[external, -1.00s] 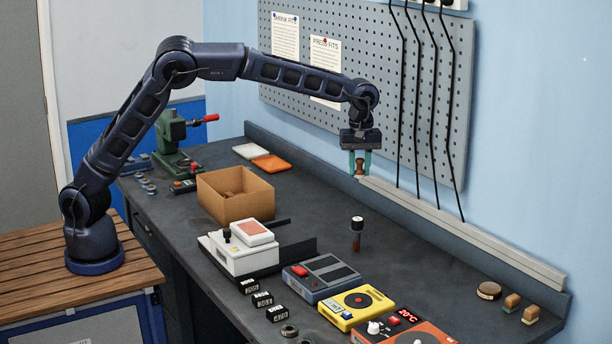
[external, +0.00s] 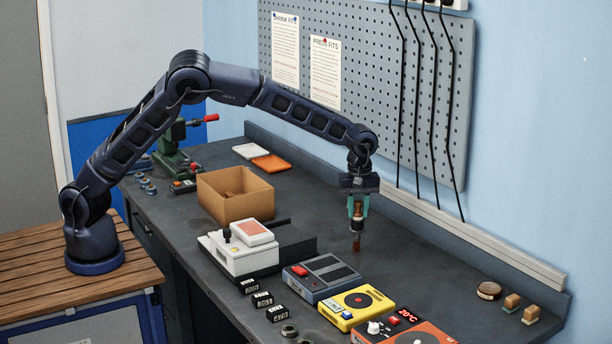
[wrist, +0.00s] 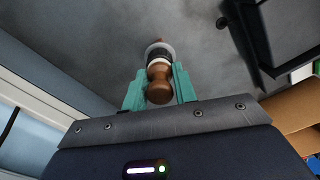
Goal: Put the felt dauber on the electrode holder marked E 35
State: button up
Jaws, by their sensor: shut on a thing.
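The felt dauber, with a turned brown wooden handle, is between the green fingers of my gripper (external: 357,204). In the wrist view its round knob (wrist: 159,93) sits between the fingertips (wrist: 160,88). A dark band and pale ring (wrist: 157,52) show beyond the knob in the wrist view. The dauber is in line with the upright piece; I cannot tell whether they touch.
A grey device (external: 320,276), a yellow device (external: 356,305) and a white device (external: 240,250) stand nearby. Several small black number blocks (external: 262,298) lie in front. A cardboard box (external: 236,205) is to the left.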

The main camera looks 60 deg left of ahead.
jog(key=shift+f, duration=0.15)
jog(key=o, duration=1)
jog(key=shift+c, duration=0.2)
